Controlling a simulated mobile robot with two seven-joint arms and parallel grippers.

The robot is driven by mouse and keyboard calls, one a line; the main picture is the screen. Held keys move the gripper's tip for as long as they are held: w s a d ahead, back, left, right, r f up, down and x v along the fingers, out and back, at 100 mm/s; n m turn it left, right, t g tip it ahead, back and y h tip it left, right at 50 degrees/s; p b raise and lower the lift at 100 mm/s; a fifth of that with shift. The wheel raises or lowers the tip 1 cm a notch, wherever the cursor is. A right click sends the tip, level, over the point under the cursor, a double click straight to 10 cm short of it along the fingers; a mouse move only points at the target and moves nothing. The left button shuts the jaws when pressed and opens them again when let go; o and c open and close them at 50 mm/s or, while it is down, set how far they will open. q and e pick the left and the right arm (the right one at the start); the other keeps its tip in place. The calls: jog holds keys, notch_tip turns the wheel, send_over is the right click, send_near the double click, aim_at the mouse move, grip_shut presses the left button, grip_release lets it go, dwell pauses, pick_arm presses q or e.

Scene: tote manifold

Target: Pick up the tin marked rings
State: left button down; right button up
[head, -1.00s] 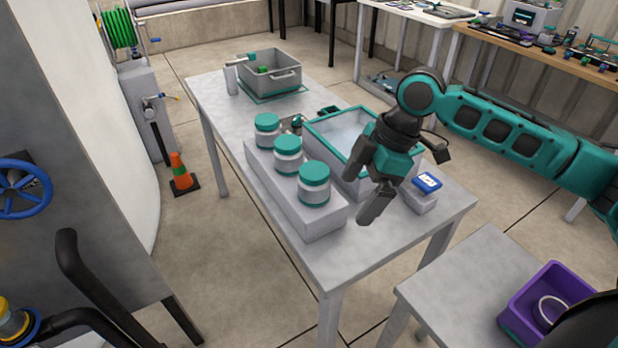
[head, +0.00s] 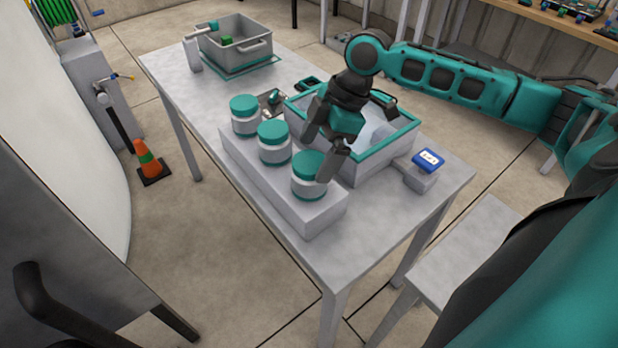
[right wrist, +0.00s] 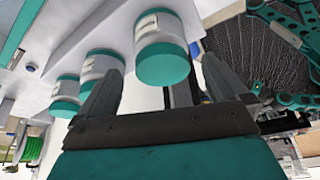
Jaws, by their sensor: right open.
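Three white tins with teal lids stand in a row on a raised grey block (head: 300,216): a far tin (head: 245,118), a middle tin (head: 273,145) and a near tin (head: 308,180). Labels show in the right wrist view, but I cannot read which says rings. My right gripper (head: 320,150) is open and empty, close to the near tin, partly overlapping it in the head view. In the right wrist view one tin (right wrist: 163,55) appears beyond and between the open fingers (right wrist: 163,88), with the others (right wrist: 100,68) to the left. My left gripper is not in view.
A teal-rimmed tote (head: 399,146) stands right behind the tins. A small box with a blue-framed display (head: 428,158) sits at the table's right. A grey bin (head: 240,47) stands at the far end. The table's front corner is clear.

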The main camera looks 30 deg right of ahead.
aim_at(311, 161)
jog(key=x, duration=0.5)
jog(key=shift+a+f, duration=0.25)
jog(key=shift+a, duration=0.05)
jog(key=shift+c, duration=0.2)
jog(key=c, duration=1)
jog(key=shift+r, duration=0.15)
